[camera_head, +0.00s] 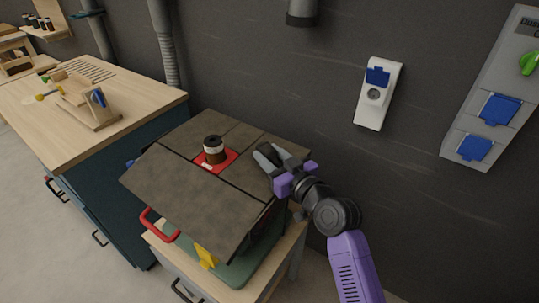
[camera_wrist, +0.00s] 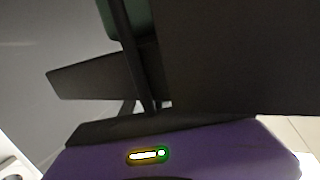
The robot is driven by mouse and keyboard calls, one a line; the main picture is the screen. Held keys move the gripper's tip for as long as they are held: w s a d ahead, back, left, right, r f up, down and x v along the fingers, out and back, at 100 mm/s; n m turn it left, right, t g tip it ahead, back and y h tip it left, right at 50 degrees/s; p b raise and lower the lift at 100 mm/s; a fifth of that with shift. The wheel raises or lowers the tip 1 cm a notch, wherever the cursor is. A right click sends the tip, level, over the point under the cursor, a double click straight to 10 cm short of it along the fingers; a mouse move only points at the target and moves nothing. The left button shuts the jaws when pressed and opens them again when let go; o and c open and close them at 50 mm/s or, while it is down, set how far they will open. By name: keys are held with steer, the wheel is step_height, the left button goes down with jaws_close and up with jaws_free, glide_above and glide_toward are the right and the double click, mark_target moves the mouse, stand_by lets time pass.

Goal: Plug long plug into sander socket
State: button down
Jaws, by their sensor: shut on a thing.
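My gripper (camera_head: 264,158) is at the right edge of the dark machine top, shut on a dark thing that seems to be the long plug. Its shape, prongs and cord are hard to make out. No label tells whether this is the sander socket.
The machine (camera_head: 165,183) has a spindle (camera_head: 214,150) in a red insert and stands on a wooden cabinet. A grey panel (camera_head: 490,90) with a green knob and two blue-lidded outlets is at right. A workbench (camera_head: 130,85) is at left. The wall below the white socket is clear.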

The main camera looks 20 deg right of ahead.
mark_target(276, 160)
steer(key=shift+s+r, duration=0.1)
steer(key=shift+s+d+r+p, duration=0.2)
steer(key=shift+s+r+p, duration=0.4)
steer(key=shift+s+r, duration=0.1)
steer(key=shift+s+d+r+p, duration=0.15)
steer(key=shift+s+r+p, duration=0.45)
steer(key=shift+s+r, duration=0.1)
steer(key=shift+a+r, duration=0.1)
steer(key=shift+s+a+r+p, duration=0.55)
steer(key=shift+s+a+p, duration=0.15)
steer(key=shift+a+p, duration=0.35)
steer(key=shift+s+a+r+p, duration=0.55)
steer(key=shift+s+a+p, duration=0.3)
steer(key=shift+p, duration=0.45)
steer(key=shift+s+a+r+p, duration=0.6)
steer(key=shift+a+p, duration=0.4)
steer(key=shift+p, duration=0.15)
steer(key=s+a+r+p, duration=0.6)
steer(key=s+a, duration=0.2)
steer(key=a, duration=0.4)
steer(key=shift+s+r+p, duration=0.2)
steer(key=shift+s+p, duration=0.1)
steer(key=shift+p, duration=0.05)
stand_by(0.4)
stand_by(0.5)
